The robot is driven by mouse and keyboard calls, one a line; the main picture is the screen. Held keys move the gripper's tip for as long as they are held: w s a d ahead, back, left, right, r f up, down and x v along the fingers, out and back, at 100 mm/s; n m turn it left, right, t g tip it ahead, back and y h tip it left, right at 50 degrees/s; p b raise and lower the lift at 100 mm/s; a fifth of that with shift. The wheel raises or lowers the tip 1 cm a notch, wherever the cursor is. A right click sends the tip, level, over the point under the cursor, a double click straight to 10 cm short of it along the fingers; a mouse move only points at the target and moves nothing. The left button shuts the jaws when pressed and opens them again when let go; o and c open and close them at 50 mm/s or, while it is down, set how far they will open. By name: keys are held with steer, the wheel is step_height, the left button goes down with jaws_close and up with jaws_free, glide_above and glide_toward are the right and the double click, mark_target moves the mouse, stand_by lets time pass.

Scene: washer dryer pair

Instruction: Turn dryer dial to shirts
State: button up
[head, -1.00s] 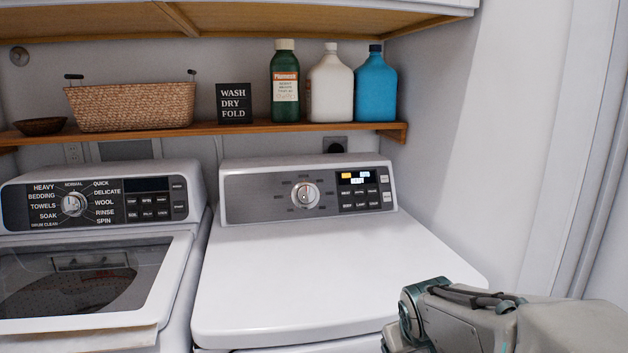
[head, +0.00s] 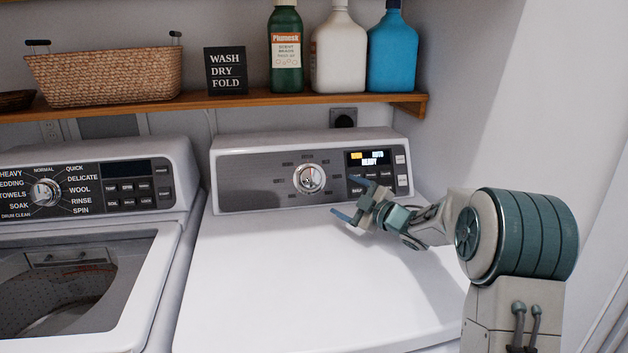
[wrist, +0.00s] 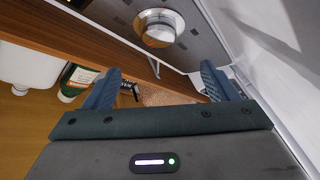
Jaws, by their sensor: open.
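The dryer dial (head: 310,179) is a round silver knob in the middle of the dryer's grey control panel (head: 250,184). Small labels ring it, too small to read. The lit display (head: 369,157) to its right appears to read "HEAVY". My gripper (head: 346,200) is open and empty, in front of the panel, below and right of the dial and apart from it. In the wrist view the dial (wrist: 157,28) shows at the top, beyond the two blue fingertips (wrist: 164,82) and not between them.
The washer (head: 170,190) with its own dial (head: 45,192) stands left. A wooden shelf (head: 240,101) above holds a basket (head: 105,76), a sign (head: 226,71) and bottles (head: 338,50). The dryer top (head: 270,270) is clear. A wall (head: 500,100) bounds the right side.

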mark_target(312, 180)
steer(key=p+x, duration=0.1)
steer(key=x, duration=1.2)
steer(key=shift+w+a, duration=0.15)
steer(key=shift+r, duration=0.1)
steer(key=c, duration=1)
